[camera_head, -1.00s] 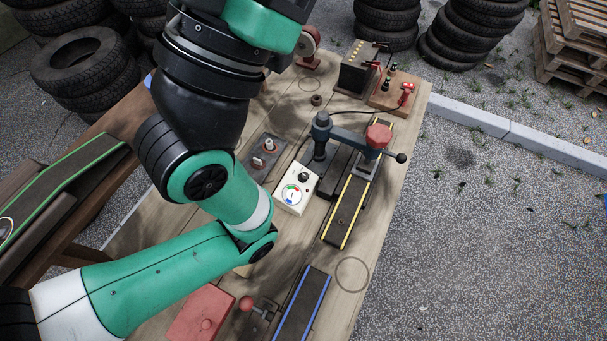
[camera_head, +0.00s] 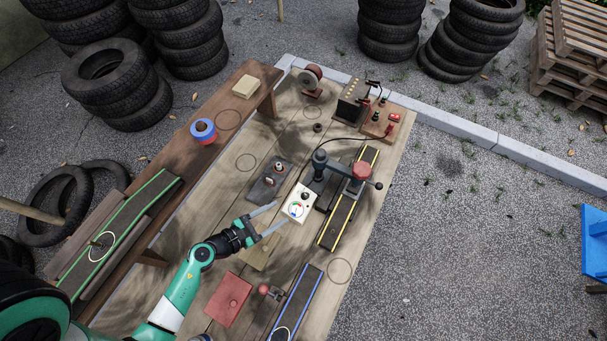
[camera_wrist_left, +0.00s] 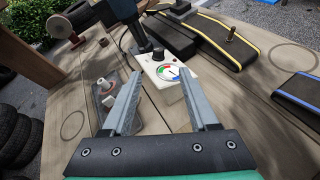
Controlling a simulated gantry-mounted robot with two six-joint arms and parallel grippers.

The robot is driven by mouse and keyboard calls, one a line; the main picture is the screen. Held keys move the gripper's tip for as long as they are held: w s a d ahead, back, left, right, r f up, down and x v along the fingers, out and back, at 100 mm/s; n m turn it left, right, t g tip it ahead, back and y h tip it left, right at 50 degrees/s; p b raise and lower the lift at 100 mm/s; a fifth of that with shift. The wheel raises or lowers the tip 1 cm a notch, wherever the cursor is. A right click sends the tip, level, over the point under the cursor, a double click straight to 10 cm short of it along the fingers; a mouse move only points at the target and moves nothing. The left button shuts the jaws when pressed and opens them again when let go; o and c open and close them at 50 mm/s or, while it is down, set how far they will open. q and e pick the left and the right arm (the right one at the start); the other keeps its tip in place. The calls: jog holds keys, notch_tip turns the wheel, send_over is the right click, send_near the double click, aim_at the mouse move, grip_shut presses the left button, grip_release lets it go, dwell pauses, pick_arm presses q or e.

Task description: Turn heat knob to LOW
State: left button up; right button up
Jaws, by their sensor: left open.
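A small white box (camera_head: 290,214) sits on the wooden cart top, with a round coloured dial (camera_head: 296,210) and a dark knob (camera_head: 305,196) on its face. In the left wrist view the box (camera_wrist_left: 150,70) lies ahead of the fingers, with the dark knob (camera_wrist_left: 157,54) above the dial (camera_wrist_left: 168,72). No LOW label or knob setting is readable. My left gripper (camera_head: 280,214) is open and empty, its fingertips close to the box's near left side. In the wrist view the two fingers (camera_wrist_left: 162,80) point toward the box, short of the knob. My right gripper does not show.
A red block (camera_head: 229,299) and blue-edged belt (camera_head: 298,300) are nearer.

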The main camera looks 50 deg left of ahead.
aim_at(304, 197)
pick_arm(q)
jog(key=b+x, duration=0.2)
jog(key=x, duration=1)
jog(key=shift+a+r, duration=0.15)
jog(key=shift+a, duration=0.05)
grip_shut()
